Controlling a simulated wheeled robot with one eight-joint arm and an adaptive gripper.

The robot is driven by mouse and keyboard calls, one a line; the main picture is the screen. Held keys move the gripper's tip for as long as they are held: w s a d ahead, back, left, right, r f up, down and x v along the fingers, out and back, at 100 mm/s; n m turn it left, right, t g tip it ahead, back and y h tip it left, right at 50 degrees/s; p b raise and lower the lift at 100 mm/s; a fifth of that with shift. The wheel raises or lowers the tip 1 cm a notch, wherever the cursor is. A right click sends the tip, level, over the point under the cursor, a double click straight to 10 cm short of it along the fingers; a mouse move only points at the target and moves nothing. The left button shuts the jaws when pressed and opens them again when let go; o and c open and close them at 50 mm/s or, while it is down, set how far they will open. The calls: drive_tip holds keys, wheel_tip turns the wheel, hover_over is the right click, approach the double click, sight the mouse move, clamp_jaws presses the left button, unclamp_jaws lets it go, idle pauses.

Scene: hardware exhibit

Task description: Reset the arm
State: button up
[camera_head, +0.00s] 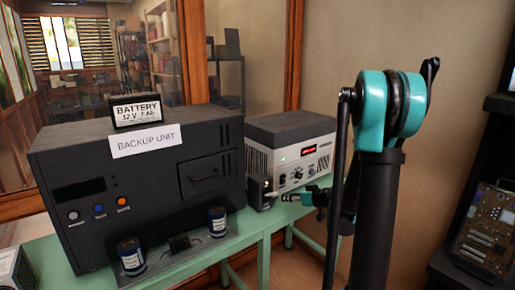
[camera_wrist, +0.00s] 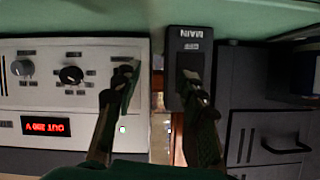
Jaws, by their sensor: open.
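My arm (camera_head: 378,210) rises at the right in the head view, with a teal and black joint at its top. Its lower part reaches left to my gripper (camera_head: 276,195), small and partly hard to make out, close to a dark switch box (camera_head: 258,187). In the wrist view, which is upside down, my gripper (camera_wrist: 158,86) has its two dark fingers spread apart with nothing between them. The right finger overlaps the switch box (camera_wrist: 188,42), marked MAIN and OFF; I cannot tell whether it touches.
The black backup unit (camera_head: 120,190), with a battery (camera_head: 140,111) on top, fills the left of the green table (camera_head: 263,225). A dark rack with a circuit board (camera_head: 488,232) stands at right.

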drive_tip(key=s+d+m+g+h, duration=0.2)
drive_tip(key=s+m+h, duration=0.15)
drive_tip(key=s, duration=0.55)
drive_tip(key=s+d+m+g+h, duration=0.15)
drive_tip(key=s+h, duration=0.25)
drive_tip(key=s, duration=0.5)
drive_tip(key=s+f+g, duration=0.1)
drive_tip(key=s+f, duration=0.2)
drive_tip(key=s, duration=0.3)
drive_tip(key=s+d+f+g, duration=0.1)
drive_tip(key=s+f, duration=0.2)
drive_tip(key=s, duration=0.3)
drive_tip(key=shift+f, duration=0.3)
drive_tip(key=shift+o, duration=0.5)
drive_tip(key=shift+g, duration=0.25)
